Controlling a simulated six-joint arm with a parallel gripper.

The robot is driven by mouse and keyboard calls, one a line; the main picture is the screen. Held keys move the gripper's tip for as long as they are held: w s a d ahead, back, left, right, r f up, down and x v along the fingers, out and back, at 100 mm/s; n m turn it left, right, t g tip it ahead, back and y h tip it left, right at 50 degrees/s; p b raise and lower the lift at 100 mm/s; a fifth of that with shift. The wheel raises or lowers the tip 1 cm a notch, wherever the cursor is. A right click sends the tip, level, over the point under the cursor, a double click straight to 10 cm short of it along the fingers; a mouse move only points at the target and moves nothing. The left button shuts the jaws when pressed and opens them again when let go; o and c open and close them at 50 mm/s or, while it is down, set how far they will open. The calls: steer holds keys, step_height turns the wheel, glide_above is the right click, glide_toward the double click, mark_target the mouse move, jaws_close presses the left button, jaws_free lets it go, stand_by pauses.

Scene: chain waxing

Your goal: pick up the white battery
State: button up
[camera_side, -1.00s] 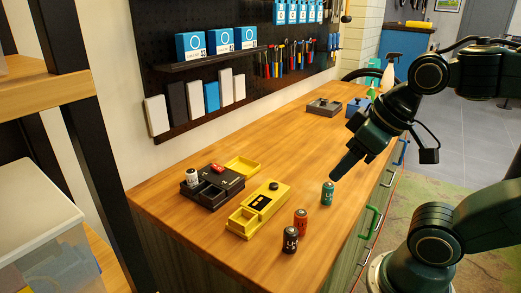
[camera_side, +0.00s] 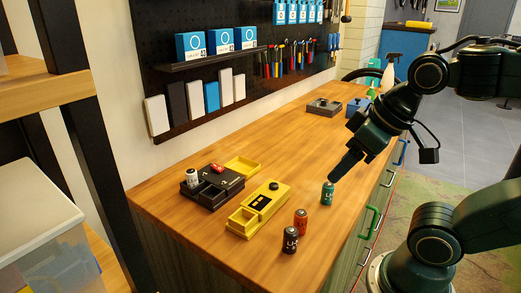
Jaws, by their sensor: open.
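The white battery (camera_side: 192,178) stands upright at the left end of the black battery holder (camera_side: 208,200), at the left of the bench. My gripper (camera_side: 335,178) points down and left over the bench, well to the right of the white battery. Its tip is close to the top of a teal battery (camera_side: 327,193); I cannot tell whether they touch. Nothing shows held in the gripper, and the gap between its fingers is not visible from this side.
A red battery (camera_side: 217,168) lies on the black holder. A yellow device (camera_side: 262,205) with an open tray sits beside it. The bench's middle (camera_side: 270,150) is clear.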

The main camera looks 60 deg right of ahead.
steer(key=w+r+n+g, duration=0.1)
steer(key=w+r+n, duration=0.4)
steer(key=w, duration=0.4)
steer(key=n+g, duration=0.5)
steer(key=n, duration=0.8)
glide_above(191, 171)
steer(key=shift+f, duration=2.95)
steer(key=shift+f, duration=4.3)
